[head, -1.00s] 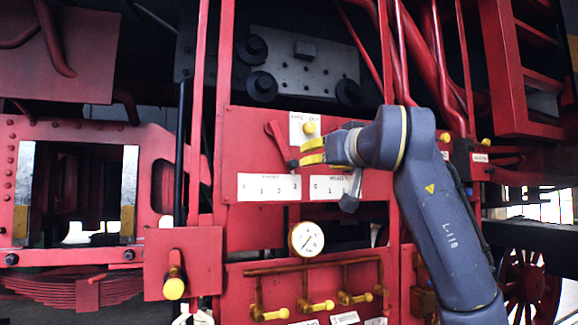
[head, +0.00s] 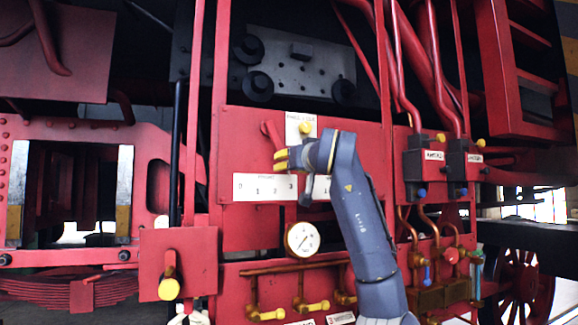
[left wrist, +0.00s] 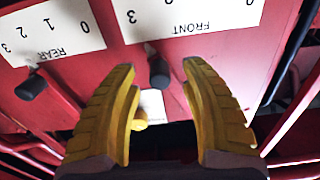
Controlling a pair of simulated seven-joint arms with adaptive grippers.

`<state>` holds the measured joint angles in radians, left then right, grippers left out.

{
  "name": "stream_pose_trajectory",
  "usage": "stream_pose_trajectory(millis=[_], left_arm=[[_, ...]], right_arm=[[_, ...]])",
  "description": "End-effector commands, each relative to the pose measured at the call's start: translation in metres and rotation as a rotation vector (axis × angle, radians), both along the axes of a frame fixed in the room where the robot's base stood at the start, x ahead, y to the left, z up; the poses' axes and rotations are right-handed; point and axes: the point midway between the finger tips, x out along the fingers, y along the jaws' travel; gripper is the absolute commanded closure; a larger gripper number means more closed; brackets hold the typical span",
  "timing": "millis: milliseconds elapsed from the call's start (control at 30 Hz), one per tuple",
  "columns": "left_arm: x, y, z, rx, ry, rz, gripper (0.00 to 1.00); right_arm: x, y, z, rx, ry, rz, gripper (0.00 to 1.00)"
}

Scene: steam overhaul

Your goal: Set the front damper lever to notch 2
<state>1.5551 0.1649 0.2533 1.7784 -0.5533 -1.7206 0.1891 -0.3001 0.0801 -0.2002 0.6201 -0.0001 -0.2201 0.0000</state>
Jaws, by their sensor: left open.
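The front damper lever (head: 268,130) is a red bar on the red panel, left of the white card. Its lower end is hidden by my left gripper (head: 281,160) in the head view. The left wrist view is upside down and shows the lever's dark knob (left wrist: 159,73) close to the 3 on the FRONT scale plate (left wrist: 205,20). My left gripper (left wrist: 157,70) is open there, with its yellow fingers on either side of the knob and gaps showing. The FRONT plate (head: 264,187) lies below the gripper in the head view. My right gripper is not in view.
The REAR scale plate (left wrist: 52,35) and a second dark knob (left wrist: 32,87) are left in the wrist view. A gauge (head: 303,240) and yellow-handled valves (head: 268,314) lie below. Pipes and small valves (head: 437,255) stand right of my arm.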

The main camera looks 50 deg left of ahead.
Motion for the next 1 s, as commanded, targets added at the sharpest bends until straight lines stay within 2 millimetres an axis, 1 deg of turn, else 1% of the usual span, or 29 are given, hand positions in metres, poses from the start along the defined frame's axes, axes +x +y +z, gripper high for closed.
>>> stream_pose_trajectory(millis=[100,233,600,633,1000], left_arm=[[0.003,0.010,0.000,0.000,0.000,0.000,0.55],[0.004,0.016,0.000,0.000,0.000,0.000,0.55],[0.005,0.018,0.000,0.000,0.000,-0.001,0.55],[0.005,0.018,0.000,0.000,0.000,-0.001,0.54],[0.005,0.018,0.000,0.000,0.000,-0.001,0.97]], right_arm=[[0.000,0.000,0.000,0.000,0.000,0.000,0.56],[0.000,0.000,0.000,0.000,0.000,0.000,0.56],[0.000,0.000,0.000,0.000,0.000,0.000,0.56],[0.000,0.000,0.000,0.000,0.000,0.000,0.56],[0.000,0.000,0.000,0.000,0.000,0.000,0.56]])
